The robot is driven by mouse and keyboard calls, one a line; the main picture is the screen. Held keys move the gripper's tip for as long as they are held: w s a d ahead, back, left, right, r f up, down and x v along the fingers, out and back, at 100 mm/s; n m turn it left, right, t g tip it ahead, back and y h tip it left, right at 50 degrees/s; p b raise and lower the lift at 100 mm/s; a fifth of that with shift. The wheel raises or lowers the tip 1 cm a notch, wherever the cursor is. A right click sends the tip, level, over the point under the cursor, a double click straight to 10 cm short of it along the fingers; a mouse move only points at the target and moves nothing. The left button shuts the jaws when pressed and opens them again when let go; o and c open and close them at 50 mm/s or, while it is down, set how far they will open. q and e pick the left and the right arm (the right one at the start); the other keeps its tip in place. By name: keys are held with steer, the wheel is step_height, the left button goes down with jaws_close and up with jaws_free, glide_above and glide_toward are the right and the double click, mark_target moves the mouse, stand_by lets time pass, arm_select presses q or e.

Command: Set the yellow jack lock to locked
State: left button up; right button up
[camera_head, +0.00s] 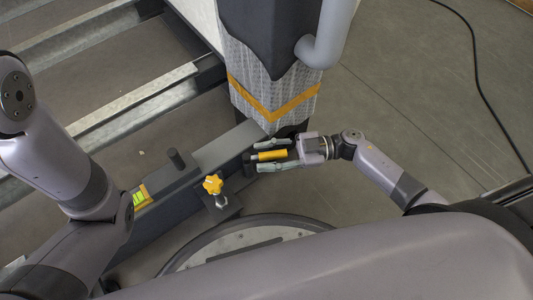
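A short yellow cylindrical piece (271,155), which looks like the jack lock, sits at the foot of the column, close to the dark beam. My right gripper (267,156) comes in from the right. Its two fingers are spread, one above and one below the yellow piece in the picture, with a gap on each side. Whether either finger touches it cannot be told. The lock's position cannot be read. A yellow star-shaped knob (212,184) stands on a bracket to the lower left. My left arm shows at the left, but its gripper is not in view.
A patterned column (268,95) with an orange stripe rises behind the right gripper. A dark beam (228,147) runs to the lower left, with a black peg (176,159) on it. Metal rails (130,105) lie at upper left.

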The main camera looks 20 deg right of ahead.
jaws_close()
stand_by(0.6)
